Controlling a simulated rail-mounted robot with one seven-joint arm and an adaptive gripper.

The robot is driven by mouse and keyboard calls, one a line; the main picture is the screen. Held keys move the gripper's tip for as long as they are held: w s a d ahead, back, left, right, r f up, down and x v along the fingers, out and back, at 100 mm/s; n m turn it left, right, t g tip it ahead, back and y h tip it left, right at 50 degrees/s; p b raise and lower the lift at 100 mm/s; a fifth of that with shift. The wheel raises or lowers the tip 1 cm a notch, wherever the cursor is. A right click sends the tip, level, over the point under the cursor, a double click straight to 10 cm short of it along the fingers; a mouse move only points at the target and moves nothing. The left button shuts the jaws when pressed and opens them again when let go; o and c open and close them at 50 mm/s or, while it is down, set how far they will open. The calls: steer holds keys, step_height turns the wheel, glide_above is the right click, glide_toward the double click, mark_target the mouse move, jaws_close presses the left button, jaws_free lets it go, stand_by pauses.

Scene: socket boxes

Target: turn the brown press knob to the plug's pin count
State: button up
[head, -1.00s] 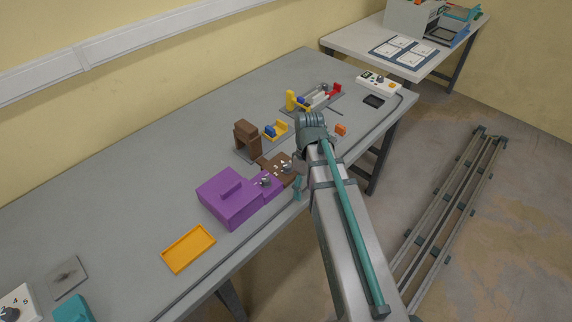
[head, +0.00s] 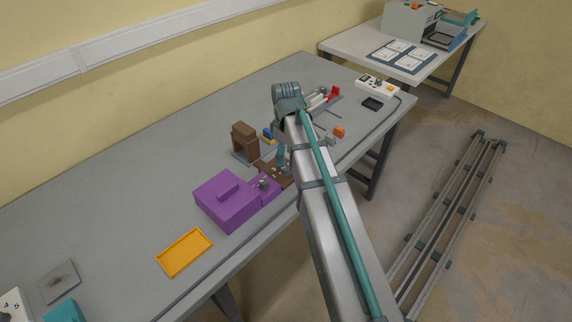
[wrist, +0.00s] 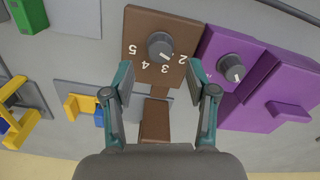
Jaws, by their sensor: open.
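The brown press (head: 244,138) stands on the bench behind the purple box. Its brown panel (wrist: 140,25) carries a grey round knob (wrist: 160,45) with white numerals 2, 3, 4 and 5 around its lower side. The knob's pale mark points down and slightly right, near 3 or between 3 and 2. My gripper (wrist: 160,83) is open and empty, its teal fingers either side below the knob, apart from it. In the head view my arm partly covers the panel. A blue piece (wrist: 99,117) sits by a yellow holder (wrist: 75,107); I cannot count any pins.
The purple box (wrist: 270,85) has its own grey knob (wrist: 231,67) close right of the brown panel. A yellow tray (head: 185,252) lies in front. An orange block (head: 339,132) and a white control box (head: 376,87) are farther along the bench.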

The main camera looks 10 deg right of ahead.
mark_target(286, 167)
steer(key=shift+f+p, duration=0.4)
steer(key=shift+f, duration=2.3)
steer(key=shift+c, duration=0.3)
jaws_close()
